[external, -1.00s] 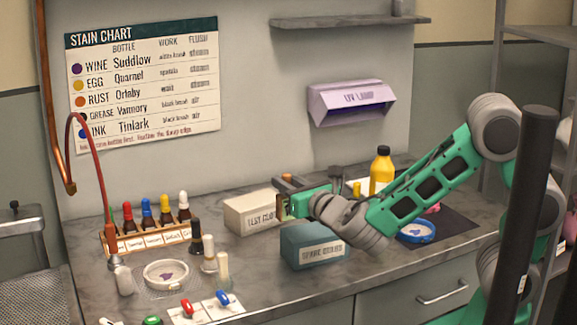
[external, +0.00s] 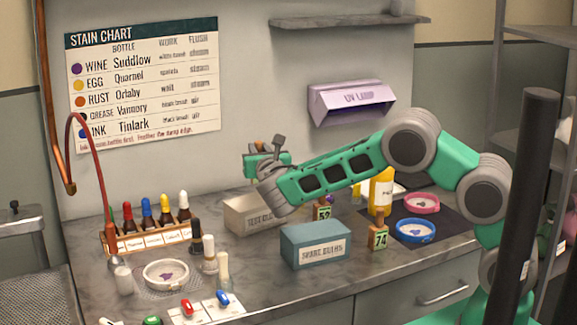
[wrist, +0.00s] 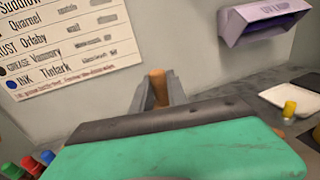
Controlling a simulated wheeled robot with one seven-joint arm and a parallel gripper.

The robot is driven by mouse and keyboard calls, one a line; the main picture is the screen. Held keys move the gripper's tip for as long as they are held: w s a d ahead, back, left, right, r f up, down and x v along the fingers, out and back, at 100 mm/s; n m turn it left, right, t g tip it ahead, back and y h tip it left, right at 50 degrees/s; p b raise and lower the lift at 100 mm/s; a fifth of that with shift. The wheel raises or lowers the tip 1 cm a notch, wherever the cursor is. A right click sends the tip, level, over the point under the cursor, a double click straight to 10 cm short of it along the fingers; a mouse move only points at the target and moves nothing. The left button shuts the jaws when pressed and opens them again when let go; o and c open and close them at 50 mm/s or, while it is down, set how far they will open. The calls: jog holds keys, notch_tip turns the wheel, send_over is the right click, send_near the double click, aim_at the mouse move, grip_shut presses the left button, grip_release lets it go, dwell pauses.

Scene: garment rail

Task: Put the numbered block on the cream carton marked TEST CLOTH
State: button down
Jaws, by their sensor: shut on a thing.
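The cream carton marked TEST CLOTH (external: 237,215) stands on the counter, its right side partly hidden by my arm. My gripper (external: 262,150) is raised above and behind it, shut on a brown wooden piece (wrist: 157,86) that shows between the fingers in the wrist view. Its number, if any, cannot be seen. Two wooden blocks with green number plates stand on the counter: block 74 (external: 378,236) right of the teal carton, and block 52 (external: 323,211) behind that carton, partly hidden.
A teal carton marked SPARE BULBS (external: 300,251) stands right of the cream one. A yellow bottle (external: 381,192), a blue dish (external: 415,231) and a pink dish (external: 422,203) are at right. Dropper bottles (external: 145,213) stand at left. A lilac UV LAMP box (external: 350,102) hangs on the wall.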

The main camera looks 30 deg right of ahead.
jog(key=shift+w+a+f, duration=0.25)
jog(key=shift+w+f, duration=0.6)
jog(key=shift+f, duration=0.1)
jog(key=shift+w+f+p, duration=0.15)
jog(key=shift+f+p, duration=0.25)
jog(key=shift+f, duration=1.35)
jog(key=shift+f, duration=0.25)
jog(key=c, duration=1.3)
grip_release()
jog(key=shift+r, duration=0.1)
jog(key=shift+a+r, duration=0.1)
jog(key=shift+r, duration=0.1)
jog(key=b+v, duration=0.1)
jog(key=v, duration=1.1)
jog(key=shift+b, duration=0.35)
